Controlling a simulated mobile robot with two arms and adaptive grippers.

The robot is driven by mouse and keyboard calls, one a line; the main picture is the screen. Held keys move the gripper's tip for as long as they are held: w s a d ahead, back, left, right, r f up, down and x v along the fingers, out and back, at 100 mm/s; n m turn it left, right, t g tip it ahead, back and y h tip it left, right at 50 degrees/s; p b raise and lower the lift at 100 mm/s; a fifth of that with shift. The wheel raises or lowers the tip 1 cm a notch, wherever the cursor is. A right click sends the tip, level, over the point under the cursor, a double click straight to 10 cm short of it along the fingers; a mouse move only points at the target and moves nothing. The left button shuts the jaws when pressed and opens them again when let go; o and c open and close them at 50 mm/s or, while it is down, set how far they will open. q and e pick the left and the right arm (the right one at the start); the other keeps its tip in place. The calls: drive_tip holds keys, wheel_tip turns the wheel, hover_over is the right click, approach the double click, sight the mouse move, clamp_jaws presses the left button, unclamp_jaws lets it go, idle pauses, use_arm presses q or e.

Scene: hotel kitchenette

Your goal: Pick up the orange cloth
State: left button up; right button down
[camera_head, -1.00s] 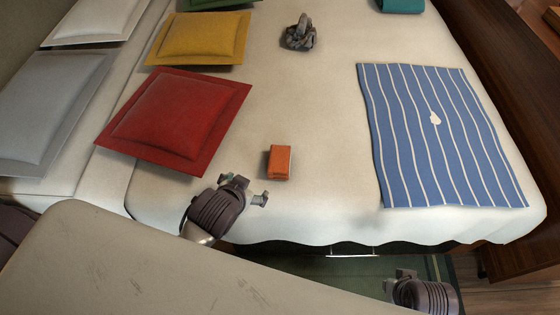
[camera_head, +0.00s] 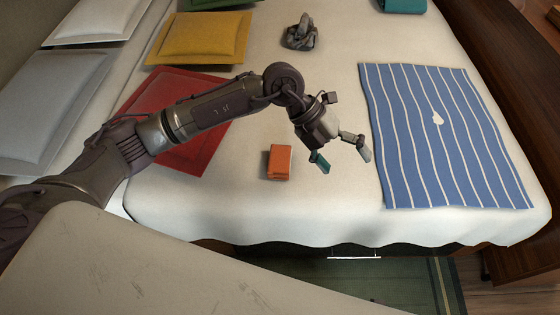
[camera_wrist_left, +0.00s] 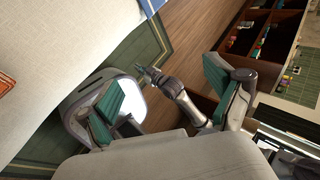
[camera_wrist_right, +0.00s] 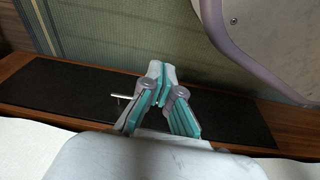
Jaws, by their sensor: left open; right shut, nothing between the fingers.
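The orange cloth (camera_head: 279,162) is a small folded block lying on the white bed, near its front edge. A bit of orange also shows at the left edge of the left wrist view (camera_wrist_left: 5,84). My left gripper (camera_head: 342,157) is open and empty, over the bed just right of the cloth, its fingers apart and not touching it. Its two green-padded fingers show spread in the left wrist view (camera_wrist_left: 166,95). My right gripper (camera_wrist_right: 160,72) is shut and empty, in the right wrist view only, with a green rug beyond it.
A blue striped mat (camera_head: 440,130) lies on the bed to the right. My left arm partly covers a red cushion (camera_head: 165,90). A yellow cushion (camera_head: 200,38) and a grey crumpled thing (camera_head: 300,33) lie farther back. The bed around the cloth is bare.

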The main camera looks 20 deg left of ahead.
use_arm(q)
drive_tip(key=w+a+f+y, duration=0.2)
drive_tip(key=w+a+y, duration=0.15)
drive_tip(key=a, duration=0.35)
drive_tip(key=n+t+y, duration=0.1)
drive_tip(key=n+y, duration=0.1)
drive_tip(key=y, duration=0.3)
approach(280, 158)
drive_tip(key=f, duration=0.2)
drive_tip(key=f+b, duration=0.1)
drive_tip(key=shift+s+a+f, duration=0.15)
drive_tip(key=shift+a+f, duration=0.2)
drive_tip(key=shift+f, duration=0.05)
drive_tip(key=f, duration=0.6)
drive_tip(key=shift+d+b, duration=0.3)
drive_tip(key=shift+d, duration=0.1)
drive_tip(key=shift+f, duration=0.25)
drive_tip(key=c, duration=1.2)
use_arm(e)
drive_tip(key=shift+w, duration=0.35)
